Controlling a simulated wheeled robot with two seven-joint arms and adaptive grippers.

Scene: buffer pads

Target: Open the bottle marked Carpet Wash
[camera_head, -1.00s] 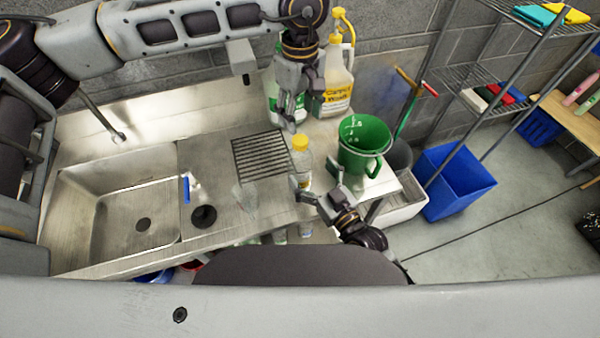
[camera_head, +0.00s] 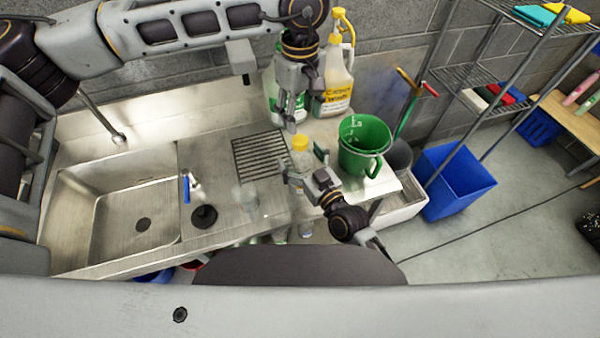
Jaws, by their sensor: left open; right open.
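A large pale jug (camera_head: 338,80) with a yellow cap stands at the back of the counter; its yellow and white label seems to read Carpet Wash. My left gripper (camera_head: 288,122) is open and points down, in front of a green-labelled container and left of the jug. A small clear bottle (camera_head: 300,146) with a yellow cap stands on the counter below it; its label cannot be read. My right gripper (camera_head: 304,165) is open, with its fingers on either side of the small bottle. Whether they touch it cannot be told.
The green-labelled container (camera_head: 271,95) is partly hidden by my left gripper. A green measuring jug (camera_head: 362,145) stands close right of my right gripper. A sink (camera_head: 115,210) and a drain grate (camera_head: 258,155) lie left. A blue bin (camera_head: 455,180) stands right.

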